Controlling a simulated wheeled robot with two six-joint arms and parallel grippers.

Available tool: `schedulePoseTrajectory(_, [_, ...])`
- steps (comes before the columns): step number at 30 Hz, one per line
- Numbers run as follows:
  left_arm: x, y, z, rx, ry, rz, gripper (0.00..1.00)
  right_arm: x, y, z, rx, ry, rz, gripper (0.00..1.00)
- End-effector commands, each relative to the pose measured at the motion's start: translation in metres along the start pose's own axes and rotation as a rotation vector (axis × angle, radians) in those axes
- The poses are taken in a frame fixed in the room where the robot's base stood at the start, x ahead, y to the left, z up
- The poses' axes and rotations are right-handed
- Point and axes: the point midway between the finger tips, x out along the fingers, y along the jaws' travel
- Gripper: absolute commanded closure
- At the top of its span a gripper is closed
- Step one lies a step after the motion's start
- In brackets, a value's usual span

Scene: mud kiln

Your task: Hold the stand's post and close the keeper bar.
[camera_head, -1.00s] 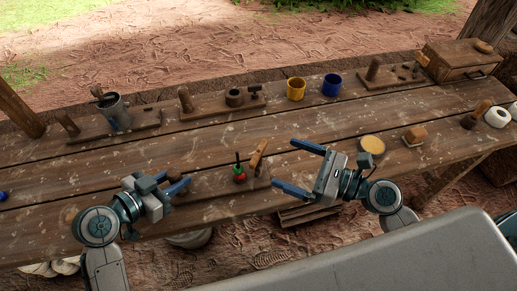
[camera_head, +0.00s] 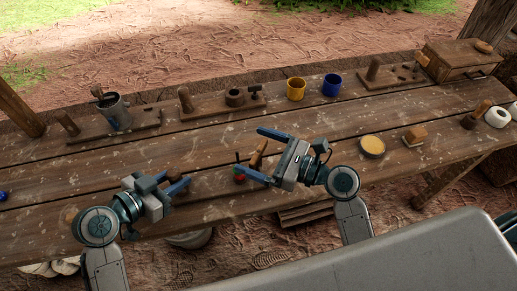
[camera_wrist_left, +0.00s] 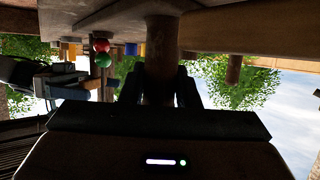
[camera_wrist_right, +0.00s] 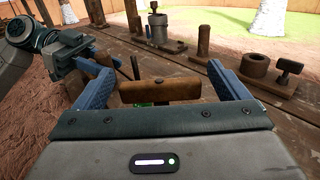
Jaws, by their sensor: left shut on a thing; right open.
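My left gripper (camera_head: 177,180) is shut on the stand's wooden post (camera_wrist_left: 162,50), which runs between its fingers in the upside-down left wrist view. The stand's base (camera_head: 212,187) lies at the table's front edge, partly hidden by my grippers. The keeper bar (camera_head: 258,155), a tilted brown wooden bar, stands at the stand's right end. My right gripper (camera_head: 250,151) is open around the bar's area; in the right wrist view the bar (camera_wrist_right: 160,91) lies crosswise between the fingers, with gaps on both sides.
Behind stand a board with a metal mug (camera_head: 116,113), another board with pegs (camera_head: 234,99), a yellow cup (camera_head: 295,89) and a blue cup (camera_head: 331,86). A round yellow-topped dish (camera_head: 372,146) and a wooden block (camera_head: 414,135) lie to the right. The middle planks are clear.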

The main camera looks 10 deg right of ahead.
Motion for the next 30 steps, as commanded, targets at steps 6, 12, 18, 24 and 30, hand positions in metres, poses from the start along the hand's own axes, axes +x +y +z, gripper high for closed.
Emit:
schedulePoseTrajectory(6, [0.0, 0.0, -0.0001, 0.0, 0.0, 0.0, 0.93, 0.0003, -0.0001, 0.0, -0.001, 0.0, 0.0, 0.05])
schedulePoseTrajectory(12, [0.0, 0.0, -0.0001, 0.0, 0.0, 0.0, 0.93, 0.0002, -0.0001, 0.0001, -0.001, 0.0, 0.0, 0.41])
schedulePoseTrajectory(18, [0.0, 0.0, 0.0, 0.0, 0.0, 0.0, 0.93, 0.0003, 0.0001, 0.0, 0.0, -0.001, -0.011, 0.5])
schedulePoseTrajectory(24, [0.0, 0.0001, 0.0001, 0.0, 0.0, 0.001, 0.93, 0.0009, 0.0011, 0.0002, 0.003, -0.003, -0.129, 0.51])
schedulePoseTrajectory(30, [0.0, 0.0003, 0.0001, 0.0, 0.0, 0.001, 0.93, 0.0007, 0.0006, 0.0003, 0.003, -0.003, -0.237, 0.5])
